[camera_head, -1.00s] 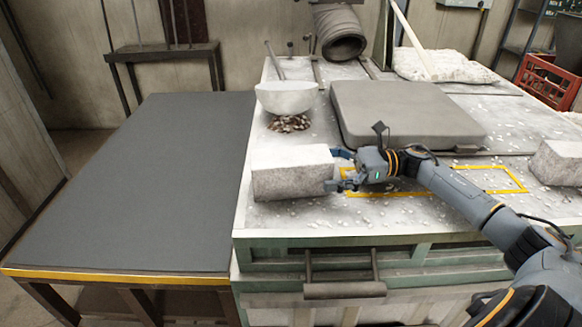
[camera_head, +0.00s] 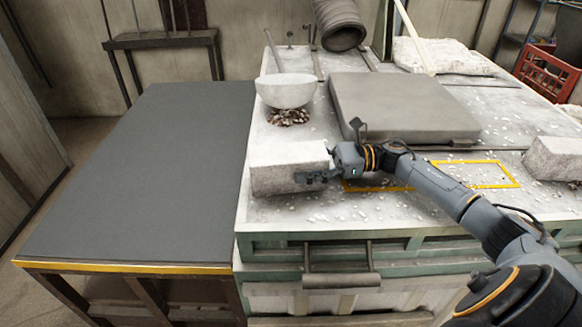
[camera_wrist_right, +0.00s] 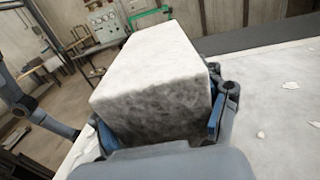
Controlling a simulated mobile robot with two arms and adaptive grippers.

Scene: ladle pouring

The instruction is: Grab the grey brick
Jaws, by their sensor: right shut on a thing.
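The grey brick (camera_head: 288,171) lies at the front left of the pale worktop in the head view. My right gripper (camera_head: 318,168) is at the brick's right end, its fingers shut on the brick's sides. In the right wrist view the brick (camera_wrist_right: 155,85) fills the middle, with blue finger pads of the right gripper (camera_wrist_right: 160,135) on both sides of it. A second grey brick (camera_head: 556,158) lies at the right edge of the worktop. My left gripper is in neither view.
The worktop (camera_head: 300,215) has two yellow outlined rectangles and white chips. A white bowl (camera_head: 286,92) with a ladle handle stands over brown pieces behind the brick. A grey slab (camera_head: 400,105) lies behind my right arm. A clear dark table (camera_head: 140,170) adjoins on the left.

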